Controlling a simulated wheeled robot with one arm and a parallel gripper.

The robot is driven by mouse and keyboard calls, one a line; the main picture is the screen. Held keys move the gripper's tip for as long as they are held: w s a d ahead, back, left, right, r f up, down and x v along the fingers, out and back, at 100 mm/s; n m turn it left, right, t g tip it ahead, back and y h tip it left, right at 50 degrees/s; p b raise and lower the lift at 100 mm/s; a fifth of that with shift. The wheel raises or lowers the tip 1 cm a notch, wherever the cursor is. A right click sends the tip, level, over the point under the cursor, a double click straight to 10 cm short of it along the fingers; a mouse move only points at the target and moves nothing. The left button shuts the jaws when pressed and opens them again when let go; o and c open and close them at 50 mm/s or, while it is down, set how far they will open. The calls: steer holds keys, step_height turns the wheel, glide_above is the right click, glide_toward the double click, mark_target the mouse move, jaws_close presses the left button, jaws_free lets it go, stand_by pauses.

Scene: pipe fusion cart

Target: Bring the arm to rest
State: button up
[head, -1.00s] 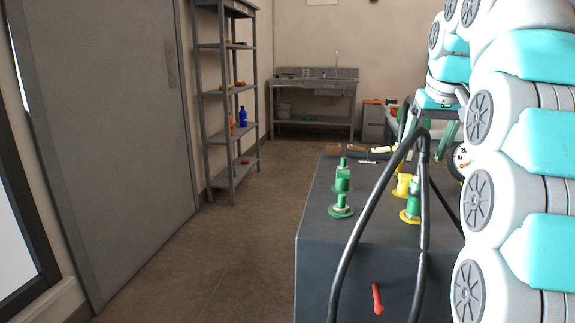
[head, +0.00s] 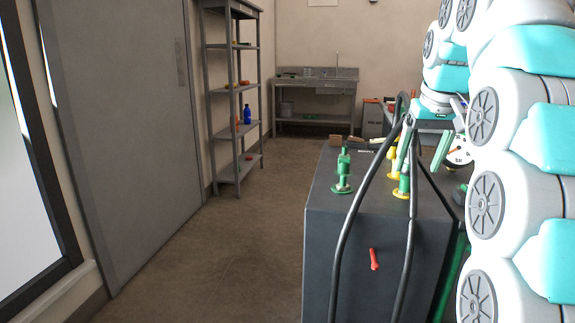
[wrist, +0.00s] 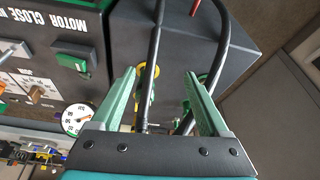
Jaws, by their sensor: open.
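My gripper (head: 424,160) is at the end of my white and turquoise arm, over the right part of the dark cart (head: 380,235). Its two green fingers are apart, with nothing held between them. In the wrist view my gripper (wrist: 158,78) points down past the cart. Black cables (wrist: 150,80) show between and beyond the fingers; I cannot tell whether they touch. A gauge (wrist: 76,118) and a panel with a green switch (wrist: 72,58) are left of the fingers.
Green fittings (head: 343,172) and yellow-green fittings (head: 403,185) stand on the cart top. A red handle (head: 374,259) is on its front. The floor (head: 230,250) left of the cart is clear, up to a grey door (head: 120,140) and a shelf (head: 237,130).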

steer(key=s+a+f+g, duration=0.2)
steer(key=s+a+f, duration=0.1)
steer(key=s+f, duration=0.7)
steer(key=s+a+f+g, duration=0.2)
steer(key=s+a+f, duration=0.2)
steer(key=s+f, duration=0.7)
steer(key=s+a+f+g, duration=0.1)
steer(key=s+a+f, duration=0.2)
steer(key=s+f, duration=0.8)
steer(key=s, duration=0.3)
steer(key=shift+a+n+g, duration=0.2)
steer(key=shift+n+g, duration=0.2)
